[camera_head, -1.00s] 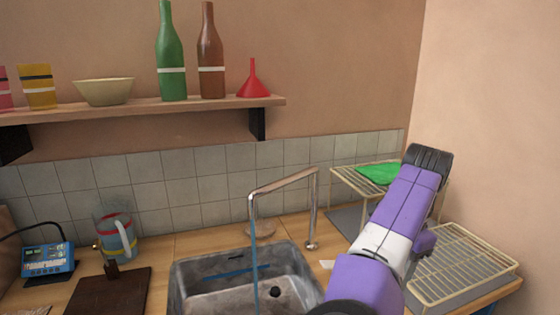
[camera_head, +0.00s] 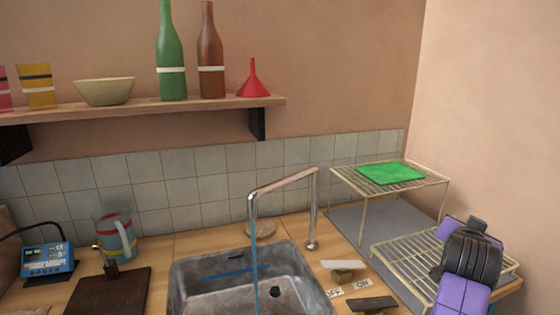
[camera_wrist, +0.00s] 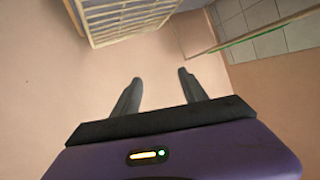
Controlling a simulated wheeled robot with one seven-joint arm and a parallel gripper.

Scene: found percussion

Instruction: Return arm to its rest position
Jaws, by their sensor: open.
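My purple and black arm shows at the lower right in the head view, folded back in front of the lower wire rack. My gripper (camera_wrist: 160,85) shows in the wrist view with two dark fingers spread apart and nothing between them. Beyond the fingers is bare pinkish wall or surface. In the head view the fingertips cannot be made out.
A sink (camera_head: 215,295) with a tap (camera_head: 313,215) is in the middle. OFF and ON labels (camera_head: 361,285) lie beside it. A shelf (camera_head: 180,105) holds bottles and a funnel.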

